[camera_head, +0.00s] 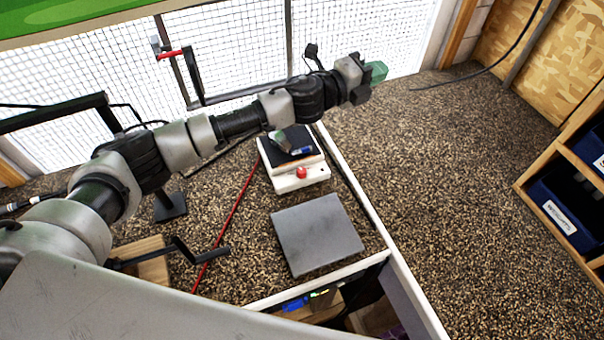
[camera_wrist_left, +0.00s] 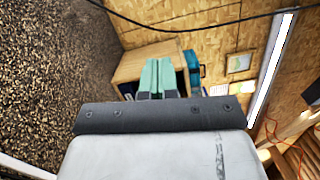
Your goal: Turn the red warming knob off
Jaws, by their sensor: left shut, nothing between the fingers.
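The red warming knob (camera_head: 301,172) is on the front of a small white warming plate (camera_head: 312,181) with a dark top, in the head view's middle. The knob's exact setting is too small to tell. My left gripper (camera_head: 377,72) is up and to the right of the warming plate, well apart from the knob. Its green fingers are together and empty in the left wrist view (camera_wrist_left: 164,77). The knob is not in the left wrist view. My right gripper is in neither view.
A dark item with a blue part (camera_head: 295,146) lies on the warming plate. A grey flat pad (camera_head: 317,235) lies in front of it. A thin red shaft (camera_head: 230,222) runs left of the plate. A wooden shelf with dark bins (camera_head: 565,207) stands at the right; the speckled surface before it is clear.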

